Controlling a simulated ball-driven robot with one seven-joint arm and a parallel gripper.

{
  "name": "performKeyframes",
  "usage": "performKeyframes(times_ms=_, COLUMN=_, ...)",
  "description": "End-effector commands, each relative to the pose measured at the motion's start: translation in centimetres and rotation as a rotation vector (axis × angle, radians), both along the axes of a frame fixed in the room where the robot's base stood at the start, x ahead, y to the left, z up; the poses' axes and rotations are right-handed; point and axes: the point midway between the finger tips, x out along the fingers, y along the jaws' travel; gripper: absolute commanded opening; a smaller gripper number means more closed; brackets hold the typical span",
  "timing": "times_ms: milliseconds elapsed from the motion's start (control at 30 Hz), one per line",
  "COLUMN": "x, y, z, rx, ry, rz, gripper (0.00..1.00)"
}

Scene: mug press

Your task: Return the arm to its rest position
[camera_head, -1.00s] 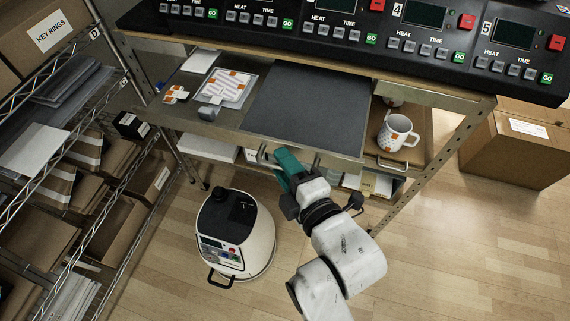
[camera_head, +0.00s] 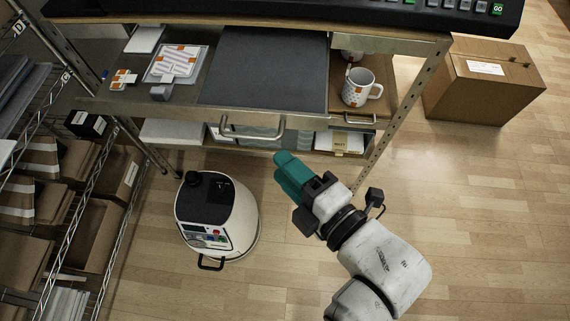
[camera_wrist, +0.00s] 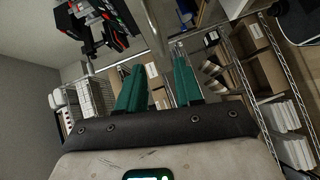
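My gripper (camera_head: 287,165) is at the middle of the head view, over the floor in front of the bench and clear of it. In the wrist view its two teal fingers (camera_wrist: 158,66) stand apart with nothing between them, so it is open and empty.
A cream wheeled-looking machine (camera_head: 222,220) stands on the floor left of my gripper. Wire shelving (camera_head: 118,205) runs along the left. A cardboard box (camera_head: 470,95) sits at the right. A drawer handle (camera_head: 252,132) juts from the bench front. The floor at lower right is clear.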

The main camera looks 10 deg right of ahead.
Motion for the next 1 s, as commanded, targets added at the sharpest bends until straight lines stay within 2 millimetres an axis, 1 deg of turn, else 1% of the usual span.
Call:
performKeyframes(times_ms=400, x=0.1, y=-0.1, z=-0.2, rx=0.003, ry=0.009, rz=-0.003, gripper=0.35)
performKeyframes(times_ms=467, x=0.2, y=-0.5, z=-0.7, rx=0.013, ry=0.042, rz=-0.017, gripper=0.35)
performKeyframes(times_ms=533, x=0.4, y=-1.6, z=-2.2, rx=0.038, ry=0.127, rz=-0.053, gripper=0.35)
performKeyframes(times_ms=567, x=0.4, y=-2.2, z=-3.0, rx=0.055, ry=0.178, rz=-0.077, gripper=0.35)
performKeyframes(times_ms=667, x=0.3, y=-5.4, z=-6.9, rx=0.139, ry=0.406, rz=-0.206, gripper=0.35)
performKeyframes(times_ms=700, x=-0.1, y=-6.9, z=-8.6, rx=0.183, ry=0.512, rz=-0.277, gripper=0.35)
performKeyframes(times_ms=767, x=-0.9, y=-9.4, z=-11.0, rx=0.254, ry=0.663, rz=-0.399, gripper=0.35)
performKeyframes(times_ms=800, x=-1.7, y=-11.0, z=-12.6, rx=0.305, ry=0.762, rz=-0.490, gripper=0.35)
performKeyframes(times_ms=867, x=-3.2, y=-13.3, z=-14.7, rx=0.384, ry=0.897, rz=-0.636, gripper=0.35)
performKeyframes(times_ms=900, x=-4.4, y=-14.8, z=-15.9, rx=0.437, ry=0.982, rz=-0.741, gripper=0.35)
performKeyframes(times_ms=967, x=-6.3, y=-16.9, z=-17.5, rx=0.516, ry=1.092, rz=-0.899, gripper=0.35)
performKeyframes(times_ms=1000, x=-7.6, y=-18.1, z=-18.4, rx=0.565, ry=1.156, rz=-1.004, gripper=0.35)
